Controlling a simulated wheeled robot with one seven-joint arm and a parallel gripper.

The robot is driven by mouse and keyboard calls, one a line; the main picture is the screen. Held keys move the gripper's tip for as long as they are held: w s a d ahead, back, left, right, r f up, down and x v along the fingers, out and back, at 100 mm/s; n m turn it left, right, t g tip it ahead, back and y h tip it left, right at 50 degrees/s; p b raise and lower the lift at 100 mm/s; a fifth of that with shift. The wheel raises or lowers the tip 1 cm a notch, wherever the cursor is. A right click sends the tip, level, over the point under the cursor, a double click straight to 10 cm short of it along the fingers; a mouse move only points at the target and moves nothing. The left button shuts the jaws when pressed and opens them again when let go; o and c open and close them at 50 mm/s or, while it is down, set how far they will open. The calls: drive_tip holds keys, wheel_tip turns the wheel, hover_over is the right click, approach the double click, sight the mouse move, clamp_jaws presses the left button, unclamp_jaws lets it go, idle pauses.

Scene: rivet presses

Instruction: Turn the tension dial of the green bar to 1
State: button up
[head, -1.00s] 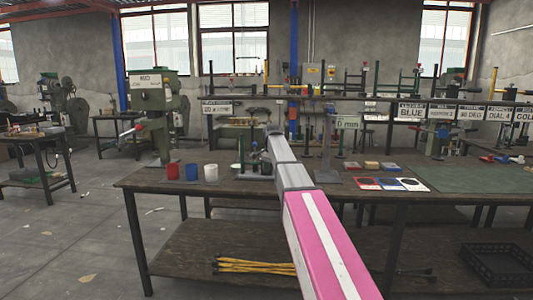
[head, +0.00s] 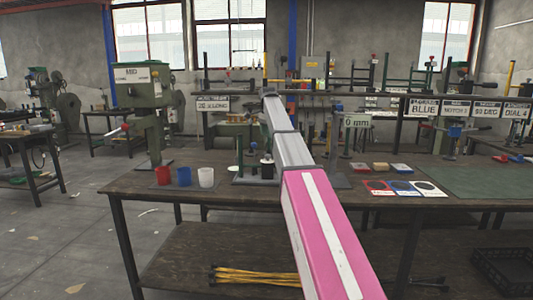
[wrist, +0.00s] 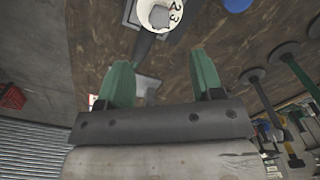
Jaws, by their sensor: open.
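A white dial (wrist: 160,15) with dark numerals, 2 and 3 among them, shows at the top edge of the wrist view, partly cut off. A grey knob sits in its middle, and a dark green bar (wrist: 145,45) runs down from it. My gripper (wrist: 162,80) is open and empty, its two green fingers apart below the dial in the picture; I see no contact. In the head view, a small stand with a green post (head: 239,150) and a white-topped dark part (head: 266,165) stand on the bench beside my arm. My arm hides my gripper there; the dial's setting is unclear.
Red (head: 163,176), blue (head: 184,176) and white (head: 206,177) cups stand left of the stand. A grey post with a sign (head: 357,121) stands right of my arm. Cards (head: 401,187) and a green mat (head: 475,182) lie farther right on the bench (head: 130,187).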

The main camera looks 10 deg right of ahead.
sight(268, 155)
wheel_tip(268, 155, down, 11)
drive_tip(key=shift+r, duration=0.15)
idle(0.4)
drive_tip(key=c, duration=0.9)
